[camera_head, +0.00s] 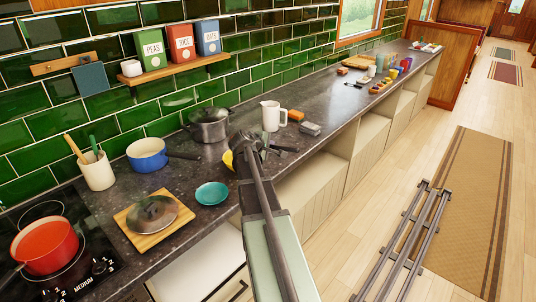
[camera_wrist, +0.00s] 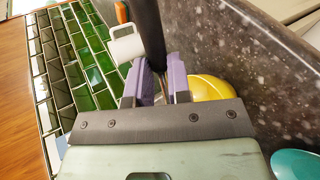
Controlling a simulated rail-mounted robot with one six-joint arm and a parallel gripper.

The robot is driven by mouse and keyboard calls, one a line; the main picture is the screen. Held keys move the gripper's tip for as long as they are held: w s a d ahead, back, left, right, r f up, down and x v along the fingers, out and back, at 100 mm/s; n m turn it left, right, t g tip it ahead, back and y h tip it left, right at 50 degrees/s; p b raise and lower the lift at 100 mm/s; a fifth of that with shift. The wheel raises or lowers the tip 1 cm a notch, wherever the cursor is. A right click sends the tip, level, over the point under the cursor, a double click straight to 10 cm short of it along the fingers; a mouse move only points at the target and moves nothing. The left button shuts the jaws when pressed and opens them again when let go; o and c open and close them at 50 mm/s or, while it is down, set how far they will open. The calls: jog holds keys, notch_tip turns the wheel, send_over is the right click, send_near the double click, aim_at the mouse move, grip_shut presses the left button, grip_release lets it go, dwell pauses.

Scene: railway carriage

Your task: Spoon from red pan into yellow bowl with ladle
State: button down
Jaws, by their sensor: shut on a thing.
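My gripper (camera_head: 250,152) is over the middle of the counter, and in the wrist view its purple fingers (camera_wrist: 161,82) are shut on a dark, straight handle (camera_wrist: 150,28), which looks like the ladle's. The ladle's scoop end cannot be made out. The yellow bowl (camera_head: 228,160) is close beside my gripper, partly hidden by it in the head view. In the wrist view the yellow bowl (camera_wrist: 212,88) shows just right of the fingers, its lower part covered by my gripper body. The red pan (camera_head: 45,246) stands on the hob at the far left, with reddish-orange inside.
A teal dish (camera_head: 212,194), a board (camera_head: 133,222) with a grey lid (camera_head: 152,214), a blue pan (camera_head: 148,155) and a utensil pot (camera_head: 97,172) stand between gripper and hob. A grey pot (camera_head: 208,126) and white jug (camera_head: 271,116) stand behind. Wall shelf (camera_head: 180,70) above.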

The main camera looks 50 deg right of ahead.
jog(key=y+p, duration=0.1)
jog(key=r+p, duration=0.1)
jog(key=p, duration=0.1)
jog(key=g+y+p, duration=0.1)
jog(key=p, duration=0.1)
jog(key=shift+w+d+r+y, duration=0.15)
jog(key=shift+d+r+y, duration=0.05)
jog(key=shift+r+y, duration=0.1)
jog(key=y+p, duration=0.1)
jog(key=g+y+p, duration=0.1)
jog(key=y+p, duration=0.1)
jog(key=g+y+p, duration=0.1)
jog(key=p, duration=0.1)
jog(key=shift+w+d+r+m+y, duration=0.15)
jog(key=shift+d+r+m+y, duration=0.15)
jog(key=shift+m+y, duration=0.1)
jog(key=y, duration=0.2)
jog(key=shift+g+y+p, duration=0.4)
jog(key=shift+a+y, duration=0.1)
jog(key=shift+y, duration=0.3)
